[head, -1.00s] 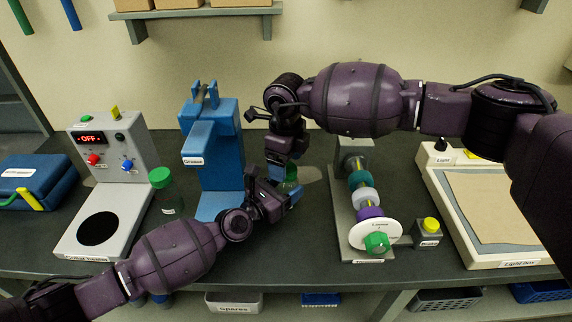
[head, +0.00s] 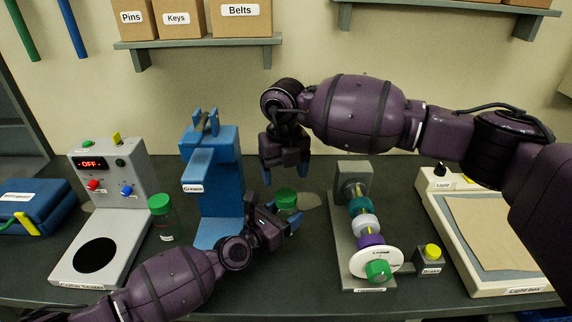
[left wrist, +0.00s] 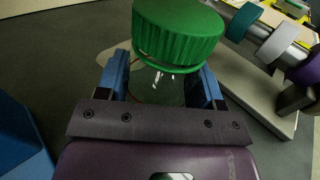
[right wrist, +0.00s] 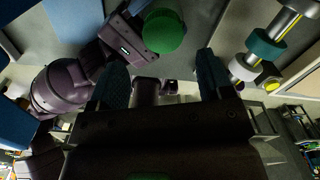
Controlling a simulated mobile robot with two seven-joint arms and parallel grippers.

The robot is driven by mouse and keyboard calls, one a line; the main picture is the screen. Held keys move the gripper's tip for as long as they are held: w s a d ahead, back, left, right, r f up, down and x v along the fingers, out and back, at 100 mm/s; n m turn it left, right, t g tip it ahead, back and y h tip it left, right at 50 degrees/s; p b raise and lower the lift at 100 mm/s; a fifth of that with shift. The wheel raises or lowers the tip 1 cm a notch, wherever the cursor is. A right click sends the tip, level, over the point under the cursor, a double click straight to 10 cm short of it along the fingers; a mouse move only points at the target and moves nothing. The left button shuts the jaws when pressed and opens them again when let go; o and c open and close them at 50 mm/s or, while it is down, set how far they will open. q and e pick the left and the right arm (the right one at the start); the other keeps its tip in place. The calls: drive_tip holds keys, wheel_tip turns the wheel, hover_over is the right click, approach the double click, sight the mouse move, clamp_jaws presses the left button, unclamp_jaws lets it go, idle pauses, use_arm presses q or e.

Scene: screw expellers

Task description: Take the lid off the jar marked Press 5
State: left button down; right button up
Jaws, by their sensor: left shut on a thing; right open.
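A clear jar with a ribbed green lid (head: 286,198) is held by my left gripper (head: 280,213). In the left wrist view the blue fingers close on both sides of the glass (left wrist: 158,88), just under the lid (left wrist: 178,35). The lid sits on the jar's top; I cannot tell how tight it is. No label shows on this jar. My right gripper (head: 285,172) is open and empty, pointing down above the lid, and apart from it. The right wrist view shows the lid (right wrist: 163,32) beyond its spread fingers. A second green-lidded jar (head: 161,207) stands at left, its label unreadable.
The blue Grease stand (head: 220,170) is just left of the held jar. A shaft rig with coloured rings (head: 362,225) stands at right, with the light box (head: 490,230) beyond. The panel unit reading OFF (head: 110,175) is at left.

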sight(286, 194)
drive_tip(key=m, duration=0.2)
drive_tip(key=r+m, duration=0.1)
drive_tip(key=m, duration=0.5)
drive_tip(key=shift+d+r, duration=0.2)
drive_tip(key=shift+r, duration=0.1)
drive_tip(key=shift+m, duration=0.3)
drive_tip(key=shift+f, duration=3.95)
drive_tip(key=c, duration=0.9)
drive_tip(key=n, duration=0.5)
drive_tip(key=shift+w, duration=0.1)
drive_tip(key=shift+c, duration=0.2)
drive_tip(key=n, duration=1.2)
